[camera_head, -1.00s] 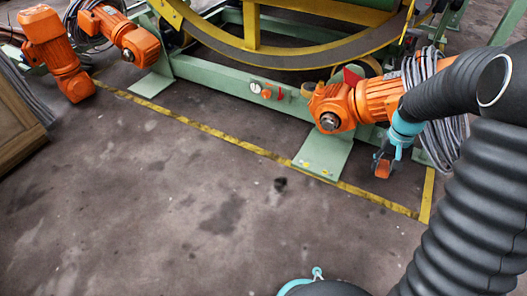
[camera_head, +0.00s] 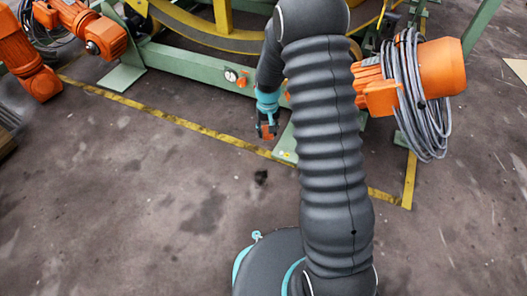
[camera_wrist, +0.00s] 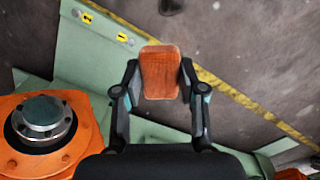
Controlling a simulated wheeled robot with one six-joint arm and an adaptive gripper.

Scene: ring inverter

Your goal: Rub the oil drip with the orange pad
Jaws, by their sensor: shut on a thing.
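My gripper (camera_wrist: 160,85) is shut on the orange pad (camera_wrist: 160,70), a block with a grainy face, held between the two fingertips in the wrist view. In the head view the pad (camera_head: 267,131) is small and dark orange at the end of my gripper (camera_head: 267,120), which points down near the yellow floor line. A small black spot (camera_head: 261,177), which looks like the oil drip, is on the floor nearer the camera than the pad. The spot (camera_wrist: 171,6) also shows at the top edge of the wrist view. The pad appears apart from it.
The green frame (camera_head: 185,66) of the ring machine stands behind the yellow line (camera_head: 190,124). An orange motor (camera_head: 440,68) with coiled grey cable (camera_head: 418,105) is right of my arm. More orange motors (camera_head: 85,30) stand at left. The floor in front is open, with fainter stains (camera_head: 205,212).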

